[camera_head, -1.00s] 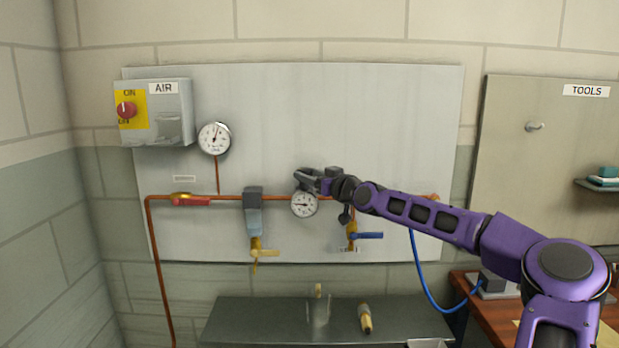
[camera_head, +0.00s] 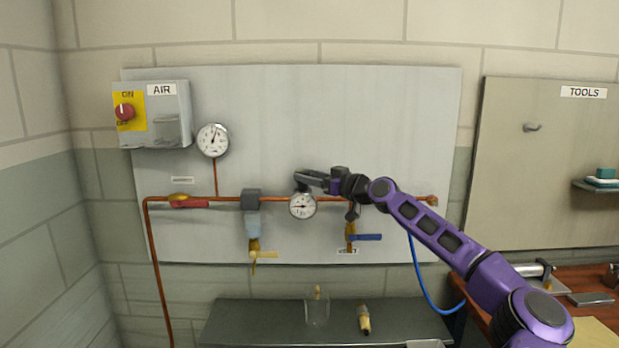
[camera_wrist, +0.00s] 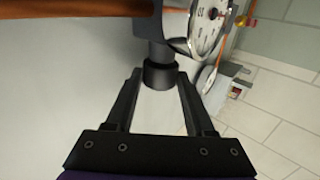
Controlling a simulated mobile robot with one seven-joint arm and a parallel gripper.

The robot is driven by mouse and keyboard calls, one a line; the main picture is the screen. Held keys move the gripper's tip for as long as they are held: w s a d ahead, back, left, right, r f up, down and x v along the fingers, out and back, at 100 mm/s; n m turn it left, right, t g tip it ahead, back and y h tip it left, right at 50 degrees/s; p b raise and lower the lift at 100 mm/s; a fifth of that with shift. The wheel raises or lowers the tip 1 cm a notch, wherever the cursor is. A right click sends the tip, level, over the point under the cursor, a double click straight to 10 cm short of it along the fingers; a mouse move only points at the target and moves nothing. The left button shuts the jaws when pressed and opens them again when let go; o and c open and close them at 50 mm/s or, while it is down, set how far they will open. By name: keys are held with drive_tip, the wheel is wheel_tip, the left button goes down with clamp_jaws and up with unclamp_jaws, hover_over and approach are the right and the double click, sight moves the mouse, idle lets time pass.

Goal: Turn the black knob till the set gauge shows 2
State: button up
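The black knob (camera_wrist: 161,74) sits below a dark stem, beside the set gauge, in the wrist view. In the head view my gripper hides it. The set gauge (camera_head: 302,206) is a small white dial on the copper pipe; its numbers are too small to read there. In the wrist view the gauge (camera_wrist: 208,25) is cut off by the top edge. My gripper (camera_head: 304,182) is just above the gauge in the head view. In the wrist view my gripper (camera_wrist: 159,75) is open, its fingertips on either side of the knob with narrow gaps.
A larger gauge (camera_head: 212,140) hangs at upper left, near the AIR box (camera_head: 158,115). A copper pipe (camera_head: 225,199) runs along the panel. A blue-handled valve (camera_head: 366,238) and a yellow-handled valve (camera_head: 263,254) hang below it. The panel above my gripper is clear.

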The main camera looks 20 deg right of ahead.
drive_tip(key=o, duration=0.4)
drive_tip(key=shift+a+r+m+t+h, duration=0.15)
drive_tip(key=shift+m+t+h, duration=0.15)
drive_tip(key=shift+h, duration=0.3)
drive_tip(key=shift+s+a+m+t+h, duration=0.1)
drive_tip(key=shift+a+m+t+h, duration=0.1)
drive_tip(key=shift+m+t+h, duration=0.4)
drive_tip(key=shift+a+m+h, duration=0.2)
drive_tip(key=shift+m+h, duration=0.3)
drive_tip(key=shift+h, duration=0.3)
drive_tip(key=shift+m+h, duration=0.3)
drive_tip(key=shift+h, duration=0.3)
drive_tip(key=shift+a+m+t+h+p, duration=0.15)
drive_tip(key=shift+m+t+h+p, duration=0.15)
drive_tip(key=shift+s+m+h+p, duration=0.1)
drive_tip(key=shift+m+h+p, duration=0.35)
drive_tip(key=shift+h, duration=0.15)
drive_tip(key=s+d, duration=0.1)
drive_tip(key=s, duration=0.4)
drive_tip(key=s+d, duration=0.1)
drive_tip(key=s, duration=1.1)
drive_tip(key=shift+s+d, duration=0.1)
drive_tip(key=shift+d, duration=0.3)
drive_tip(key=shift+f, duration=0.2)
